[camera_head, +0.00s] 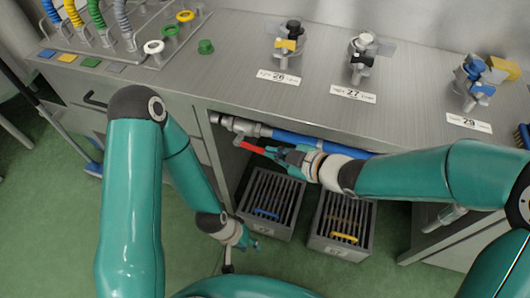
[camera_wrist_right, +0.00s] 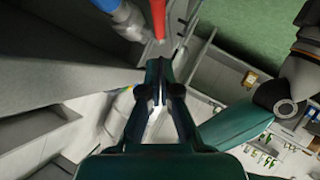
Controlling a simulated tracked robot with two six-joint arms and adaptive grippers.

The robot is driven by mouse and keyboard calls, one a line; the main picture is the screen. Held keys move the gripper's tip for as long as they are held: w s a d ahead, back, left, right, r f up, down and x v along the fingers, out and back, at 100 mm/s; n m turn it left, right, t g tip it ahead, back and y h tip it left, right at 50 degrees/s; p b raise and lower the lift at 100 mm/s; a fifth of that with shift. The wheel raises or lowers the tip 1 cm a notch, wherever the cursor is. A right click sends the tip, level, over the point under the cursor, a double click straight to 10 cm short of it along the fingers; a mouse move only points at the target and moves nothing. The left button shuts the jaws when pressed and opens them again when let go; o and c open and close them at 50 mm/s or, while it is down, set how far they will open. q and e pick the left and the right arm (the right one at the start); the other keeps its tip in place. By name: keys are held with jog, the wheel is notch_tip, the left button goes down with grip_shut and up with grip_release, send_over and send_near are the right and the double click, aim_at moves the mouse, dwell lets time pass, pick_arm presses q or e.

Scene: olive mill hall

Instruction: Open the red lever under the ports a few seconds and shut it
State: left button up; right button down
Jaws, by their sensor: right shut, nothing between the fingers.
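The red lever (camera_head: 253,148) sits below the steel counter, by a metal valve (camera_head: 238,124) on a blue pipe. In the head view it slants down to the right, its free end close to my right gripper (camera_head: 276,153). In the right wrist view the red lever (camera_wrist_right: 158,18) is at the top, just ahead of the fingertips of my right gripper (camera_wrist_right: 157,72). That gripper is shut and empty; I cannot tell whether it touches the lever. My left gripper (camera_head: 252,242) hangs low beside the left crate, small and partly hidden, its fingers unclear.
The counter (camera_head: 230,55) carries ports labelled 26 (camera_head: 279,77), 27 (camera_head: 353,93) and 29 (camera_head: 469,123). Under it the blue pipe (camera_head: 300,139) runs right. Two slotted grey crates, left (camera_head: 262,229) and right (camera_head: 337,248), stand below. Green floor is free at lower left.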

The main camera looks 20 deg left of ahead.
aim_at(260, 150)
jog(key=f, duration=0.1)
jog(key=w+a+f, duration=0.2)
jog(key=shift+f, duration=0.15)
jog(key=shift+w+f, duration=0.35)
jog(key=shift+f, duration=0.2)
